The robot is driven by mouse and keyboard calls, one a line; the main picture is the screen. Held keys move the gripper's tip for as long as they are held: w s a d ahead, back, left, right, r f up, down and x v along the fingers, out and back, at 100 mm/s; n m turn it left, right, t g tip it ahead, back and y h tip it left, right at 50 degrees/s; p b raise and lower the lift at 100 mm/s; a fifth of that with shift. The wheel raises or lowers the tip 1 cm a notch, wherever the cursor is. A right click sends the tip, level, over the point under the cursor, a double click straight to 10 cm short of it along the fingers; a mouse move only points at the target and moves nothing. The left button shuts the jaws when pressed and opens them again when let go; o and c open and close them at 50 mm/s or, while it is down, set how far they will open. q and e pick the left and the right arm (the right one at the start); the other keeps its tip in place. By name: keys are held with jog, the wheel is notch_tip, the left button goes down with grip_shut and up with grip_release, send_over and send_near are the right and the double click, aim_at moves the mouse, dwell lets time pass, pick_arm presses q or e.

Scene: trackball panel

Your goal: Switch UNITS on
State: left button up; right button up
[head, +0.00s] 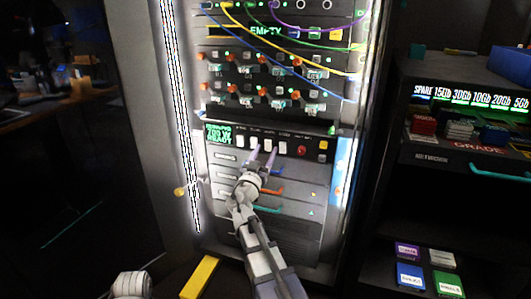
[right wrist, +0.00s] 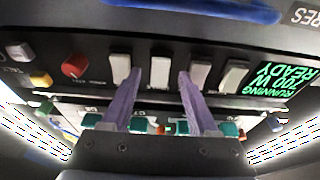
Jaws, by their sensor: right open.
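The labels are too small to tell which switch is UNITS. My right gripper (head: 264,151) is open in front of the row. In the right wrist view, which is upside down, the purple fingertips of the right gripper (right wrist: 158,74) stand on either side of one middle white switch (right wrist: 160,70). Whether they touch the panel I cannot tell. My left gripper is not in view.
A red knob (head: 302,150) and a yellow button (head: 323,145) sit right of the switches. Coloured handles (head: 268,190) lie below. Cables (head: 300,38) hang across the upper rack. A shelf (head: 450,155) with small boxes stands at the right.

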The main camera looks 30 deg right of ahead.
jog(key=b+v, duration=0.1)
jog(key=v, duration=0.6)
jog(key=shift+b, duration=0.35)
jog(key=shift+s+a+f, duration=0.1)
